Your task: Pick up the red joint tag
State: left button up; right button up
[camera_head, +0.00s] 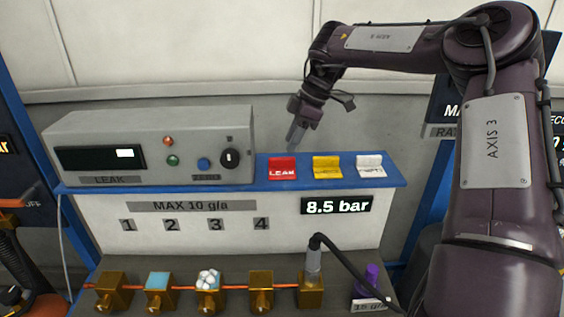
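The red joint tag (282,168), lettered LEAK, stands on the blue shelf (400,171), just right of the grey leak detector box. My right gripper (294,140) points down above and slightly right of the red tag, and appears apart from it. Its fingers show nearly edge-on, so their opening cannot be made out. Nothing shows held in it.
A yellow tag (327,167) and a white tag (370,167) stand right of the red one. The grey LEAK box (215,150) is close on its left. Below, several brass blocks (261,290) sit along a copper pipe, with a black hose (350,265) and purple item (372,278) at right.

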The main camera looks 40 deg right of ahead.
aim_at(282, 158)
jog(key=shift+a+f, duration=0.25)
jog(key=shift+f, duration=0.05)
jog(key=p+x, duration=0.2)
jog(key=x, duration=0.2)
jog(key=shift+w+d+f+p, duration=0.25)
jog(key=shift+w+f+p, duration=0.05)
jog(key=shift+w+p, duration=0.1)
jog(key=shift+f, duration=0.2)
jog(key=shift+a+r, duration=0.1)
jog(key=shift+a, duration=0.05)
jog(key=shift+s, duration=0.1)
jog(key=shift+c, duration=0.9)
grip_shut()
